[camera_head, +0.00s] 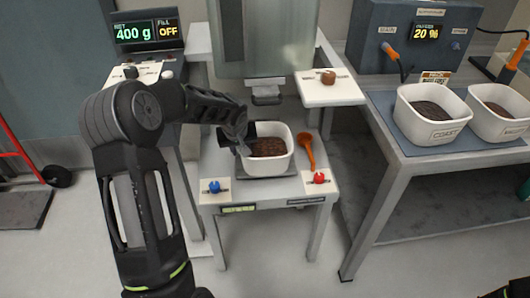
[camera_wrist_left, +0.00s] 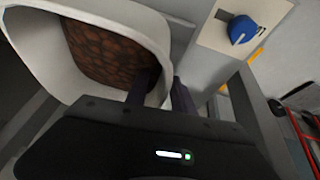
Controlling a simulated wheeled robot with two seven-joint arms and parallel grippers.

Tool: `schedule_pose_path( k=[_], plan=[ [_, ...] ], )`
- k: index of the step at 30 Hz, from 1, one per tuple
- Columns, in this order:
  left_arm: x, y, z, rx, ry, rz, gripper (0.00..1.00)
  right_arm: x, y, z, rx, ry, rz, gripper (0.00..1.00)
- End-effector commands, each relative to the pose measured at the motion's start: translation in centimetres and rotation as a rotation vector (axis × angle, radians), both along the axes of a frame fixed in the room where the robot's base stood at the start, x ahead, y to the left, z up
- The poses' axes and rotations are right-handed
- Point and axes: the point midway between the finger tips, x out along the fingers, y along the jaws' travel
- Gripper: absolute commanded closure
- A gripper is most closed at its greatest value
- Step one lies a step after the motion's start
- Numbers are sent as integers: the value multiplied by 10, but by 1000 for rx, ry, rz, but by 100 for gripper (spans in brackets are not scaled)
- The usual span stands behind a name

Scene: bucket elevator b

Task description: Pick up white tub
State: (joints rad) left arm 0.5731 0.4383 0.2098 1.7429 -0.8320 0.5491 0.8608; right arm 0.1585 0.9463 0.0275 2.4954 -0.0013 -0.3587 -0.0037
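A white tub (camera_head: 284,162) with dark brown contents sits upright on a dark plate on the small central stand. My left gripper (camera_head: 241,142) is at the tub's left rim. In the left wrist view, the gripper (camera_wrist_left: 161,92) has its fingers apart, straddling the wall of the tub (camera_wrist_left: 40,45). One finger is inside, over the brown contents, and the other is outside. Firm contact with the wall cannot be made out.
An orange spoon (camera_head: 307,150) lies right of the tub. Blue (camera_head: 214,186) and red (camera_head: 319,178) knobs are at the stand's front. A grey hopper (camera_head: 262,40) hangs above. Two more white tubs (camera_head: 432,116) (camera_head: 499,112) stand on the right table. A display (camera_head: 147,32) reads 400 g.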

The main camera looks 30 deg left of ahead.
Motion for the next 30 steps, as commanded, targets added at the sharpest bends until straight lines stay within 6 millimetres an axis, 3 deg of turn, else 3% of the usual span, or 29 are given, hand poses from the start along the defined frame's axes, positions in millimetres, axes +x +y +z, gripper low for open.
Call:
schedule_pose_path(
  k=[12, 23, 30],
  plan=[
    [0, 0, 0, 0, 0, 0, 71, 0, 0, 0, 0, 0, 0, 64],
    [0, 0, 0, 0, 0, -1, 100, 0, 0, 0, 0, 0, 0, 64],
    [0, 0, 0, 0, 0, -1, 100, 0, 0, 0, 0, 0, 0, 64]
  ],
)
